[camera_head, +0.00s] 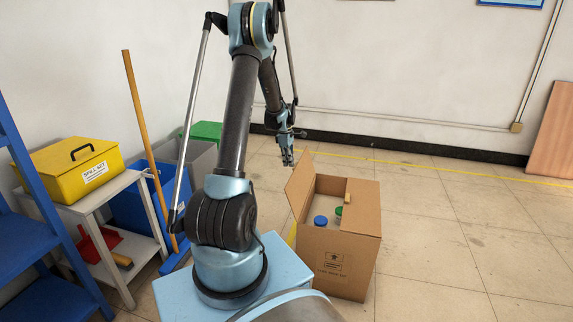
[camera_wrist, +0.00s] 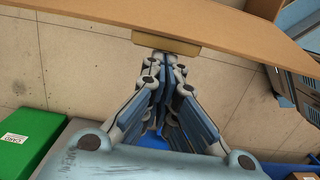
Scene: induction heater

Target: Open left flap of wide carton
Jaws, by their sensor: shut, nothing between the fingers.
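The wide brown carton (camera_head: 323,262) stands on the floor right of my arm in the head view. Its left flap (camera_head: 299,186) is raised and leans up and outward to the left. Blue and green lids show inside the opening. My gripper (camera_head: 288,162) is shut and empty, just above and left of the flap's top edge. In the wrist view, my closed fingers (camera_wrist: 166,64) point toward a brown board (camera_wrist: 220,22), apparently the flap, with a tan tab (camera_wrist: 165,43) on its edge. I cannot tell whether the fingertips touch the tab.
A brown panel with a tan tab (camera_head: 347,190) appears to cover the carton's right side. At left stand a blue shelf (camera_head: 40,215), a small table with a yellow spill kit (camera_head: 75,168), bins and a broom (camera_head: 143,130). The floor right of the carton is clear.

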